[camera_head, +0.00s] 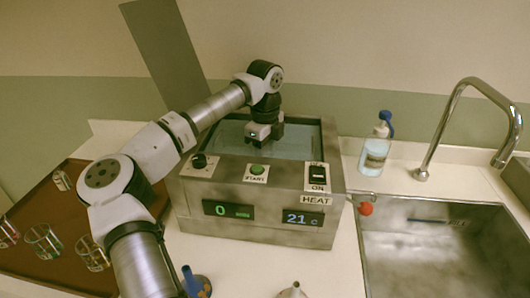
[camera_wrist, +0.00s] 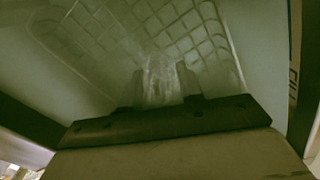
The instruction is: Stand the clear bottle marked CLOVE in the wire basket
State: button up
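My gripper (camera_head: 264,140) is low over the open top of the steel water bath (camera_head: 235,205). In the wrist view my gripper (camera_wrist: 158,92) has its two fingers on either side of a clear bottle (camera_wrist: 158,78) and appears shut on it. No marking on this bottle can be read. The wire basket (camera_wrist: 187,42) shows as a pale grid beyond the bottle in the wrist view. The bottle overlaps the grid there; I cannot tell whether its base touches the basket. The bottle and basket cannot be made out in the head view.
A brown tray (camera_head: 35,205) at left holds several clear vessels (camera_head: 43,240). The bath front carries buttons and displays. A blue-capped wash bottle (camera_head: 375,152) and a sink (camera_head: 440,245) with a tall tap (camera_head: 445,115) stand at right. A funnel-like tip (camera_head: 293,291) shows at the front edge.

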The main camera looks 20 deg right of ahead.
jog(key=o, duration=0.3)
jog(key=shift+r, duration=0.1)
notch_tip(320, 180, up, 12)
jog(key=b, duration=0.1)
jog(key=shift+b, duration=0.35)
jog(key=shift+s, duration=0.1)
